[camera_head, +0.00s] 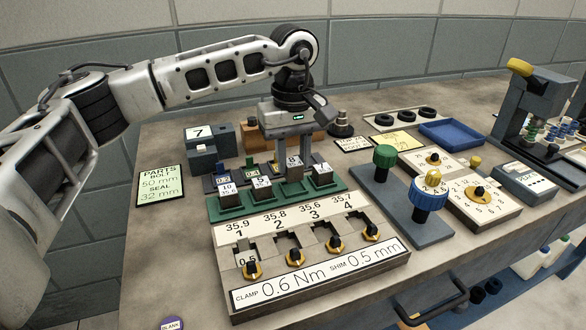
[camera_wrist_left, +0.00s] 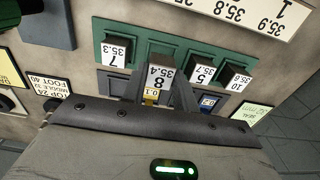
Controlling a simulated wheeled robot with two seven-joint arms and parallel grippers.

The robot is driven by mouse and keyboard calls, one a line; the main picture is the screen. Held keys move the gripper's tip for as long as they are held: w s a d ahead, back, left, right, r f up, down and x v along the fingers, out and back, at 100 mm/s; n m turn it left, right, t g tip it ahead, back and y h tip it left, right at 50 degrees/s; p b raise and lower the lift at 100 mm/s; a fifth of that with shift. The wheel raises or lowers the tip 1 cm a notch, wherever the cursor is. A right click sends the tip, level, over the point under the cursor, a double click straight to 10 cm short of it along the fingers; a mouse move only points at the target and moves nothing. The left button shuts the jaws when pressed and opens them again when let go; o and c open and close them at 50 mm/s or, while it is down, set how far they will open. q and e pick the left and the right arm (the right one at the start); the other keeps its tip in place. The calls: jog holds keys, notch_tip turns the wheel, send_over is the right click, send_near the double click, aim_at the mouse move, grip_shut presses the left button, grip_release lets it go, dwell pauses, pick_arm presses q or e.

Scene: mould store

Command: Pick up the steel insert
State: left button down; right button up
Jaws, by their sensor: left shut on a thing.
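My left gripper (camera_head: 293,166) points down over the green tray (camera_head: 290,194) and is shut on a steel insert (camera_head: 294,171) marked 8. This insert stands higher than its neighbours in the tray. The left wrist view shows the insert (camera_wrist_left: 159,76), with 35.4 on its top, between the fingers of my left gripper (camera_wrist_left: 157,92). Its lower part is hidden there. Other steel inserts stand in the tray: 10 (camera_head: 228,189) and 5 (camera_head: 261,186) to the left, 7 (camera_head: 321,175) to the right. My right gripper is not in view.
A fixture (camera_head: 317,252) with several pockets and yellow-black knobs stands in front of the tray. Small shim blocks (camera_head: 222,168) stand behind it. Green and blue knobs (camera_head: 428,198) rise to the right. A blue tray (camera_head: 452,133) lies at the back right.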

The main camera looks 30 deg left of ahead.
pick_arm(q)
jog(key=s+d+r+b, duration=0.1)
jog(key=s+d+r, duration=0.6)
jog(key=s+r, duration=0.3)
jog(key=shift+s, duration=1.05)
